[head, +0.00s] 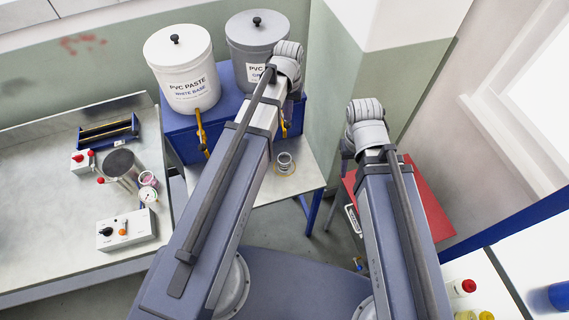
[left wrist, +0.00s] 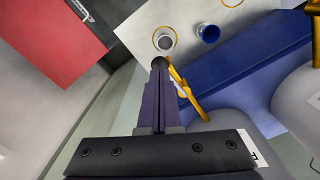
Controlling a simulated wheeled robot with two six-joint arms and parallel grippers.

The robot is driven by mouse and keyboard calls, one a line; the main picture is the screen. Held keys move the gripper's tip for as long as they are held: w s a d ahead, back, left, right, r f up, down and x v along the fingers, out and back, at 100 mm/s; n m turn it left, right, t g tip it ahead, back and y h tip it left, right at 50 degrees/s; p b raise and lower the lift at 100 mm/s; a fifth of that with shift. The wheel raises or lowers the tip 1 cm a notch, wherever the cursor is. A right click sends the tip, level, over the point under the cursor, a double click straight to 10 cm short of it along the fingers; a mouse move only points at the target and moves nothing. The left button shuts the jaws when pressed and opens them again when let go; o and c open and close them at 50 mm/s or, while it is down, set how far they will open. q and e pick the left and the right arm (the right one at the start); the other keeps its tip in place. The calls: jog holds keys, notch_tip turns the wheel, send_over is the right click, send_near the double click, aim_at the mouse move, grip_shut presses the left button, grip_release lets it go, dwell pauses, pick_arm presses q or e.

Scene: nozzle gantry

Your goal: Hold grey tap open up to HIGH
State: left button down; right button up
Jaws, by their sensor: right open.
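The grey PVC paste bucket (head: 252,48) stands on a blue stand, partly behind my left arm. Its orange-yellow tap (head: 284,128) is mostly hidden there; the tap's lever shows in the left wrist view (left wrist: 190,92). My left gripper (left wrist: 160,64) has its fingers together, with the tips close beside the lever's end. I cannot tell whether they touch it. A small cup (head: 285,162) stands in a yellow ring below the tap; it also shows in the left wrist view (left wrist: 164,42). No HIGH mark is readable. My right gripper is hidden beyond its wrist.
The white-base bucket (head: 182,70) with its own tap (head: 201,128) stands to the left. A blue cup (left wrist: 208,34) stands beside the small cup. A metal bench (head: 40,215) with control boxes is at the left. A red surface (head: 428,200) lies beside my right arm.

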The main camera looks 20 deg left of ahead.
pick_arm(q)
jog(key=shift+f+b, duration=1.55)
jog(key=shift+f, duration=0.1)
notch_tip(320, 180, up, 4)
jog(key=p, duration=0.3)
jog(key=shift+f, duration=0.25)
notch_tip(320, 180, up, 5)
jog(key=p, duration=0.5)
jog(key=shift+r+p, duration=0.1)
jog(key=shift+p, duration=0.25)
